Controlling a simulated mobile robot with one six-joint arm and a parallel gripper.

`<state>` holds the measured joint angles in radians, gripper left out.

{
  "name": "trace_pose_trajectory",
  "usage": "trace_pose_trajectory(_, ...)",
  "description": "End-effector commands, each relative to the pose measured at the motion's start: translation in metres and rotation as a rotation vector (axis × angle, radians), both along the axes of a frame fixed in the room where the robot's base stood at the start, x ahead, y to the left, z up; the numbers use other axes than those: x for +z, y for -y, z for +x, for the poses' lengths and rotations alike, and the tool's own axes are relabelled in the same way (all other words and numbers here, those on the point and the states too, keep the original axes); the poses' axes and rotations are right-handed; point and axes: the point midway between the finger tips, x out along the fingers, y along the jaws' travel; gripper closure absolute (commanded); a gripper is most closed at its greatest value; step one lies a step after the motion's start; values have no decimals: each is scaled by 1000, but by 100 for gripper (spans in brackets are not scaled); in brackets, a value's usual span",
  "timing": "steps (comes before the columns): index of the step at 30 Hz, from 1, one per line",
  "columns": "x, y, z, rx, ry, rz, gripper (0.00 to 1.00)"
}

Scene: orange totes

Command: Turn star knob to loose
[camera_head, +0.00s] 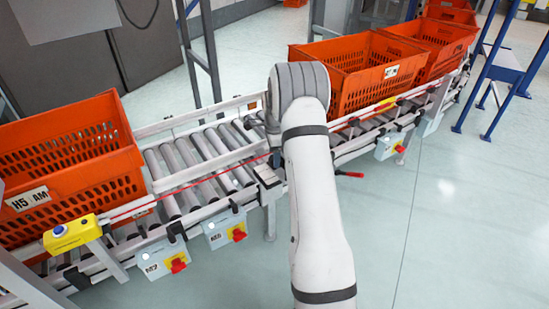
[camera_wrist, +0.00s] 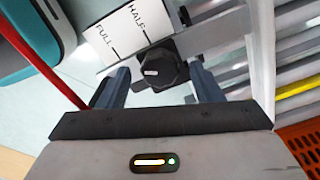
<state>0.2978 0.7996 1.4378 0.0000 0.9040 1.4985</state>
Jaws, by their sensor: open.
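A black star knob (camera_wrist: 160,72) with a pale pointer mark shows in the wrist view. It sits on a metal bracket beside a white label plate (camera_wrist: 132,32) printed FULL and HALF; I read no "loose" mark. My gripper (camera_wrist: 159,80) is open, with one dark finger on each side of the knob. Whether the fingers touch it I cannot tell. In the head view my arm covers much of the conveyor's near side, and I cannot make out the knob or fingers clearly there.
A roller conveyor (camera_head: 193,165) crosses the head view, with orange totes at left (camera_head: 70,165) and right (camera_head: 352,78). Grey boxes with red switches (camera_head: 178,266) hang along its near rail. A red lever (camera_head: 349,174) sticks out right of my arm. The front right floor is clear.

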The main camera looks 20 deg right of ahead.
Motion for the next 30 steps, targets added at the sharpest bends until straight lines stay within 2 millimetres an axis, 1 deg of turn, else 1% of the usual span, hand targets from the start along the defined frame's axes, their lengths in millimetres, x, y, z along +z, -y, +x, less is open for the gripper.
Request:
trace_pose_trajectory(1,-5,0,0,0,-1,0,41)
trace_pose_trajectory(3,-8,0,0,0,-1,0,41)
trace_pose_trajectory(11,-8,0,0,0,0,0,41)
trace_pose_trajectory(27,-8,1,-1,-1,-1,0,84)
trace_pose_trajectory(30,-8,1,-1,0,-1,0,85)
